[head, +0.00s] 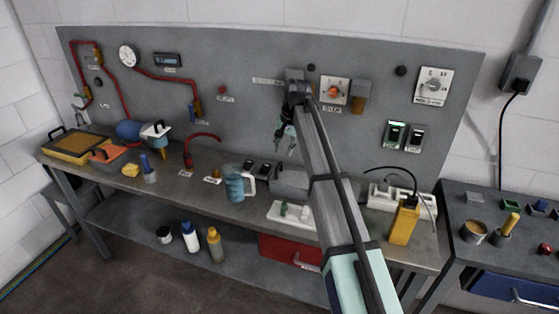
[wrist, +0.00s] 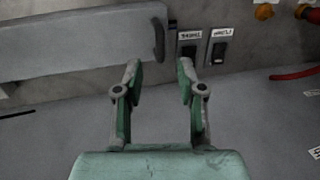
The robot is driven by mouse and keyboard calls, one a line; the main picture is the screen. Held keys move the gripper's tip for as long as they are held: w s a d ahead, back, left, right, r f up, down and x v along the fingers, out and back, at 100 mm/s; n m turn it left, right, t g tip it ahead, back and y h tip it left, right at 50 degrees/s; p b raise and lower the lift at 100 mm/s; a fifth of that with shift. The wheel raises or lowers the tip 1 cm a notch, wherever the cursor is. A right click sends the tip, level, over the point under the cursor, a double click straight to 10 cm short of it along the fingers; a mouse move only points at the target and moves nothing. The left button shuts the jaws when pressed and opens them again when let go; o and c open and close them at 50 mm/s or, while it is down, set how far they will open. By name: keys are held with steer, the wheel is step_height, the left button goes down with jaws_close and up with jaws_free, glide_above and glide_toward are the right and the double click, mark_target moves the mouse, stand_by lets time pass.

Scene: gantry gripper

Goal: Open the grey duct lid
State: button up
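A grey duct (head: 290,183) sits at the back of the bench, partly hidden behind my arm in the head view. In the wrist view its long grey lid (wrist: 75,45) fills the upper left, with a dark curved handle (wrist: 158,38) near its right end. The lid looks down, without a visible gap. My gripper (head: 285,151) hangs above the bench, in front of the panel. In the wrist view my gripper (wrist: 160,68) is open and empty, its fingertips spread just below the handle in the picture. Contact with the handle cannot be told.
Two black labelled switches (wrist: 190,50) are beside the duct's handle end. A blue jug (head: 236,184) stands left of the duct. A white block (head: 290,212) lies in front of it. A yellow device (head: 403,222) and white power strip (head: 385,194) are to the right.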

mark_target(279, 166)
steer(key=f, duration=0.4)
steer(key=a+f+p, duration=0.1)
steer(key=f, duration=0.1)
steer(key=shift+w+a+f, duration=0.1)
steer(key=shift+w+f, duration=0.1)
steer(key=shift+f, duration=0.05)
jaws_close()
